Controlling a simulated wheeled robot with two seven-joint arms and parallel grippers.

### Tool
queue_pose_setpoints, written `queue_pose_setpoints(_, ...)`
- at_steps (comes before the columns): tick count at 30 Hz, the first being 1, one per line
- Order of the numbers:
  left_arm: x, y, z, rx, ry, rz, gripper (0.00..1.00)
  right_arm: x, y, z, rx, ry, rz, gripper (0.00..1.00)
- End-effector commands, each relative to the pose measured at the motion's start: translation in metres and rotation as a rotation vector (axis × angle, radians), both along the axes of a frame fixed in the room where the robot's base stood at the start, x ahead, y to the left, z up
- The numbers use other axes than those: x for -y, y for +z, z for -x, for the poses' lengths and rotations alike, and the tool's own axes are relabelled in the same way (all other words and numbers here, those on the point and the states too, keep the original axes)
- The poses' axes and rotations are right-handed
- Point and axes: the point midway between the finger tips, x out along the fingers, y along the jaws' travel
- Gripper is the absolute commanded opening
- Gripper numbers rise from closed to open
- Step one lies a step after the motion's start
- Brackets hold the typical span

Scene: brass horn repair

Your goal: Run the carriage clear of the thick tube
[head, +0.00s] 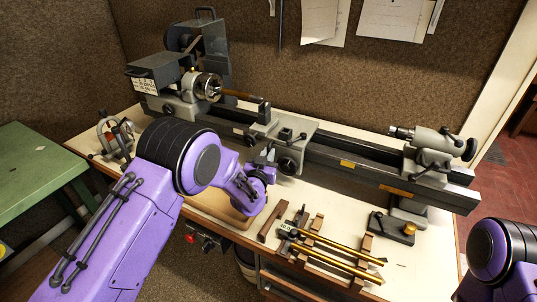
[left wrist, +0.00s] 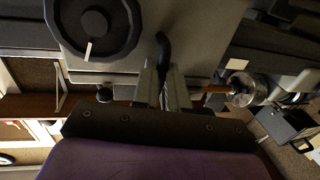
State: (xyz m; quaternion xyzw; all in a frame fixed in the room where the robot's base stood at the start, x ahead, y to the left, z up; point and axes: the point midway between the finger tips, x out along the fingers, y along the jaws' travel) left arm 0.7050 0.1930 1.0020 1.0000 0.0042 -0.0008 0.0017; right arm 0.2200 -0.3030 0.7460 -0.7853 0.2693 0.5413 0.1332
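The carriage (head: 300,130) sits on the lathe bed, left of the middle, with its tool post (head: 264,110) at the free end of a brownish tube (head: 238,95) held in the chuck (head: 208,87). I cannot tell whether post and tube touch. The carriage's handwheel (head: 290,164) faces front; it shows large with a white mark in the left wrist view (left wrist: 95,28). My left gripper (head: 268,158) is at the carriage front, beside the handwheel. In the left wrist view its fingers (left wrist: 163,82) are close around a black curved lever (left wrist: 162,48). My right gripper is out of view.
The bed (head: 345,163) is clear between the carriage and the tailstock (head: 430,150). Brass tubes (head: 340,263) lie on wooden rests at the front. A steady rest (head: 115,135) stands at left, and a small dark block with a brass knob (head: 392,228) at right.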

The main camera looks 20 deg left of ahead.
Motion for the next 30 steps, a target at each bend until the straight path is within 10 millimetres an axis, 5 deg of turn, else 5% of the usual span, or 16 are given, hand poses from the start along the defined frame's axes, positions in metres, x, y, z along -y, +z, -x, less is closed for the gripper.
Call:
queue_pose_setpoints(3,-0.001,-0.001,0.000,-0.002,0.003,0.000,0.38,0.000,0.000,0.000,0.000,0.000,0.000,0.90)
queue_pose_setpoints(13,0.002,-0.001,0.004,0.000,-0.002,0.000,0.38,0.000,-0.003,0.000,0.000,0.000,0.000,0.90)
queue_pose_setpoints(24,0.001,-0.003,0.082,0.000,-0.001,-0.002,0.38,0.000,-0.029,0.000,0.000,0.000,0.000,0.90)
queue_pose_setpoints(30,0.001,-0.001,0.103,0.000,-0.001,0.000,0.38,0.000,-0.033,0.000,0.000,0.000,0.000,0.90)
